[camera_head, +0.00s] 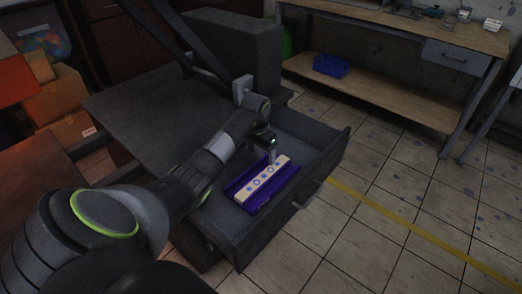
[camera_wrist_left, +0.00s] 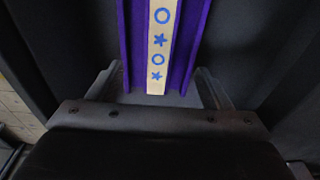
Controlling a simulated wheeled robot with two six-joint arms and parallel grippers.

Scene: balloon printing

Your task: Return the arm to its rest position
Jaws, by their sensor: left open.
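My left arm reaches in from the left over an open dark drawer (camera_head: 322,181). My left gripper (camera_head: 272,157) is at the far end of a purple tray (camera_head: 262,203) in the drawer. A cream strip with blue circles and stars (camera_head: 263,180) lies in the tray. In the left wrist view the gripper's fingers (camera_wrist_left: 158,88) are spread wide, one on each side of the cream strip (camera_wrist_left: 160,45) and the purple tray (camera_wrist_left: 190,45). Nothing is seen held between them. The exact gap to the tray is hard to judge. My right gripper is not in view.
The drawer belongs to a dark machine with a flat top (camera_head: 150,100). A wooden workbench (camera_head: 400,30) with a blue bin (camera_head: 331,66) on its lower shelf stands at the back right. Cardboard boxes (camera_head: 55,100) are at the left. The tiled floor (camera_head: 400,180) at right is clear.

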